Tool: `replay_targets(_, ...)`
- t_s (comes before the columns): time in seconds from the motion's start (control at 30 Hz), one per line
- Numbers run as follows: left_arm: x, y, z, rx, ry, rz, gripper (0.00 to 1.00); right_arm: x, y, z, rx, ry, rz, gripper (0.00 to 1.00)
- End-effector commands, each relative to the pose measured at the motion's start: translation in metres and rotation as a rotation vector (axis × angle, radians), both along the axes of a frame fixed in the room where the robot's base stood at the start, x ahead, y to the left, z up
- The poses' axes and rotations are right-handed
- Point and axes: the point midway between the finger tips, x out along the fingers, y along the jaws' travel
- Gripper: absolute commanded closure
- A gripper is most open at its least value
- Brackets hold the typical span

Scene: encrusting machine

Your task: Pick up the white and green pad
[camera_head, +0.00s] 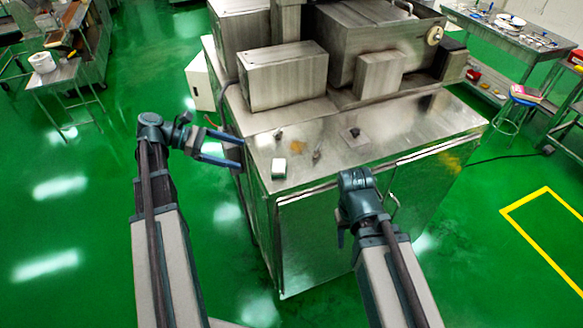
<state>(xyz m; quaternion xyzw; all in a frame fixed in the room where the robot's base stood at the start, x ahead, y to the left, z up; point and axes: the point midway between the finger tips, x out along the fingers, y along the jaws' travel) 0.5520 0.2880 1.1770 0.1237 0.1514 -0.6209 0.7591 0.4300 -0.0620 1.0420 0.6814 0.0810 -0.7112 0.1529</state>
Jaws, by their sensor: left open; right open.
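The white and green pad (279,168) lies near the left front corner of the steel machine top (330,150). Its white face is up and a green band shows along its edge. My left gripper (238,154) is open, with its two fingers pointing right at the left edge of the machine top. It is to the left of the pad, apart from it, with nothing between its fingers. My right gripper (340,238) is in front of the cabinet, mostly hidden by its own wrist, and no object shows in it.
Steel housings (285,75) stand behind the pad. A dark small block (354,132), another small dark item (316,155) and an orange stain lie on the top. A cabinet door handle (393,206) is by my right arm.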

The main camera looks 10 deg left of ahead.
Motion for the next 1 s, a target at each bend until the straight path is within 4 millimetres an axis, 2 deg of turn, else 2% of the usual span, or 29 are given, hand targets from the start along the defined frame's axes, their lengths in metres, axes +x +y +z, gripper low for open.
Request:
replay_targets(0.17,0.001,-0.007,-0.004,0.0,-0.001,-0.001,0.0,0.0,0.0,-0.004,0.0,0.0,0.0,0.5)
replay_targets(0.4,0.008,-0.047,-0.023,0.001,0.0,-0.004,0.0,0.0,0.0,-0.023,0.0,0.0,0.0,0.5)
replay_targets(0.6,0.014,-0.072,-0.032,0.001,0.0,-0.001,0.0,0.0,0.0,-0.032,0.0,0.0,-0.001,0.5)
replay_targets(1.0,0.016,-0.083,-0.036,0.001,0.0,-0.001,0.0,0.0,0.0,-0.035,0.0,0.0,-0.001,0.5)
